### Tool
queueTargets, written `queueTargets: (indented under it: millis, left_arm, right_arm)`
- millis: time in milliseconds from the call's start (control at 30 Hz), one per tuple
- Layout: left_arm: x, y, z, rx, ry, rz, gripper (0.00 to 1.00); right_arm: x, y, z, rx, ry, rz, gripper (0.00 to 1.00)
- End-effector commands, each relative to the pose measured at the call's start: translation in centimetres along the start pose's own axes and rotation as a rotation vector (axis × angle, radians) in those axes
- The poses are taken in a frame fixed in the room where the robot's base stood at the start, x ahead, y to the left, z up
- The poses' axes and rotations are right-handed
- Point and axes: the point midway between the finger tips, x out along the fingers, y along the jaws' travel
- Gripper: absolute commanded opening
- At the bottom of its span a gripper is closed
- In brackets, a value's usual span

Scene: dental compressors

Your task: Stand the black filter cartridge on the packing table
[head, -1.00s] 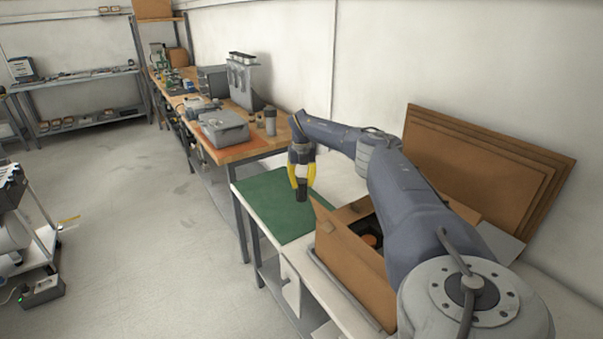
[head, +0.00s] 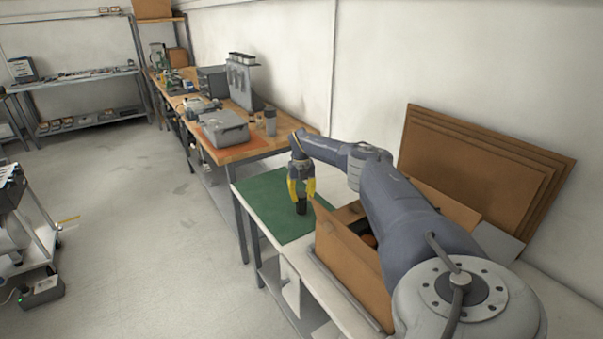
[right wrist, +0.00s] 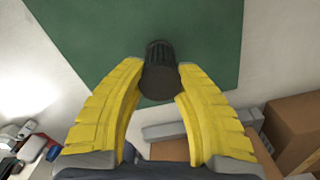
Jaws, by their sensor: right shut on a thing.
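My right gripper (head: 302,194) points down over the green mat on the packing table (head: 331,262). Its yellow fingers are shut on the black filter cartridge (head: 302,207), a short dark ribbed cylinder held upright below the fingertips. In the right wrist view the cartridge (right wrist: 158,75) sits between the two fingertips (right wrist: 161,68) with green mat behind it. The cartridge's lower end is at or just above the mat; I cannot tell whether it touches. My left gripper is not in view.
The green mat (head: 270,205) is clear around the cartridge. An open cardboard box (head: 347,265) stands on the table to the right, partly hidden by my right arm. Flat brown boards (head: 480,165) lean on the wall. A wooden bench (head: 240,152) with equipment stands beyond.

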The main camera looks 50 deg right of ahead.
Motion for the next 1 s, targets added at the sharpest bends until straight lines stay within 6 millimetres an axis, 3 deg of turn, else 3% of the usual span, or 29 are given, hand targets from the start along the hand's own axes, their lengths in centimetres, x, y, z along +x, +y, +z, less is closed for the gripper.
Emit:
queueTargets:
  millis: [167,200,367,733,1000]
  left_arm:
    - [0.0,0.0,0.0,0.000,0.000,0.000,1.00]
    - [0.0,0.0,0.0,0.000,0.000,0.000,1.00]
    - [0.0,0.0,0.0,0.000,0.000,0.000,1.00]
    - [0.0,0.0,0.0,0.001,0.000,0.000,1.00]
    - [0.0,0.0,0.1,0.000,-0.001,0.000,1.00]
  right_arm:
    - [0.3,0.0,0.0,0.000,0.001,0.000,0.02]
    - [0.3,0.0,0.0,0.000,0.000,0.000,0.35]
    - [0.3,0.0,0.0,0.000,0.000,0.000,0.54]
    - [-0.3,0.0,0.1,0.000,-0.002,0.000,0.55]
    - [-4.4,0.0,0.1,0.000,-0.003,0.002,0.55]
